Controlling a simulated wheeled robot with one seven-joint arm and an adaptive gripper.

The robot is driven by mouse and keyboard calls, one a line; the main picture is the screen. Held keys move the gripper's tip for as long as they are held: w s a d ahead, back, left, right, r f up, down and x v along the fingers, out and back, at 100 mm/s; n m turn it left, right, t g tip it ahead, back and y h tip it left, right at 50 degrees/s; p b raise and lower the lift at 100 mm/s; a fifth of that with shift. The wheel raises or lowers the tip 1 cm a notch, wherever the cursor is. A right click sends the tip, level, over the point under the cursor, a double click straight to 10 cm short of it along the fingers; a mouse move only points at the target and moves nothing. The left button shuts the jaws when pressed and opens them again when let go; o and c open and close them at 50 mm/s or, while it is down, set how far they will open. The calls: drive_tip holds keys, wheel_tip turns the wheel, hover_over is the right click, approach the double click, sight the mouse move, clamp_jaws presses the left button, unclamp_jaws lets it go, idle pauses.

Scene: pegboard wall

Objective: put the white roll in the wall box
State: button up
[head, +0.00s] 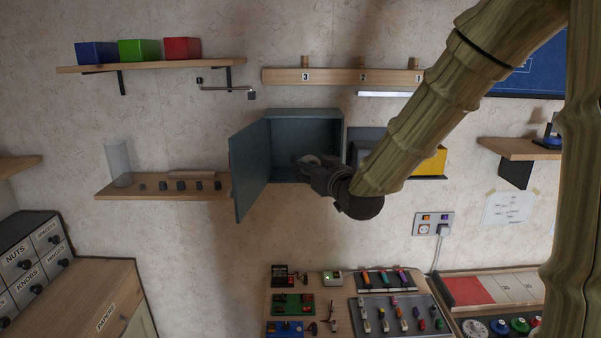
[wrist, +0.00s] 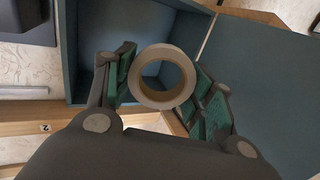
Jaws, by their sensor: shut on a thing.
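The white roll (wrist: 143,97) is a pale ring seen end-on in the wrist view, between the two finger pads of my gripper (wrist: 162,90). My gripper is shut on it. In the head view my gripper (head: 312,166) is at the front opening of the wall box (head: 305,113), and a small part of the roll (head: 311,158) shows there. The wall box is blue-grey, and its door (head: 249,169) stands open to the left. In the wrist view the box interior (wrist: 115,30) lies behind the roll. I cannot tell how far inside the roll is.
A shelf (head: 160,190) with a clear cylinder (head: 117,162) and small dark knobs is left of the door. A yellow item (head: 430,162) in a dark holder is right of the box. Above are a peg rail (head: 340,77) and a light bar (head: 385,94). A workbench with small parts is below.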

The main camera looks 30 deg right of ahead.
drive_tip(key=shift+d+r, duration=0.2)
drive_tip(key=shift+w+d+b, duration=0.25)
drive_tip(key=shift+w+b, duration=0.1)
drive_tip(key=shift+w, duration=0.1)
drive_tip(key=w+d+p, duration=0.1)
drive_tip(key=w, duration=0.3)
drive_tip(key=w+d+f+p, duration=0.1)
drive_tip(key=w+p, duration=0.1)
drive_tip(key=w, duration=0.3)
drive_tip(key=w+d+p, duration=0.1)
drive_tip(key=w, duration=0.4)
drive_tip(key=shift+w+d+f, duration=0.2)
drive_tip(key=shift+d, duration=0.05)
drive_tip(key=shift+f+p, duration=1.35)
drive_tip(key=shift+f, duration=0.45)
drive_tip(key=shift+f, duration=0.1)
drive_tip(key=o, duration=1)
drive_tip(key=shift+r, duration=0.2)
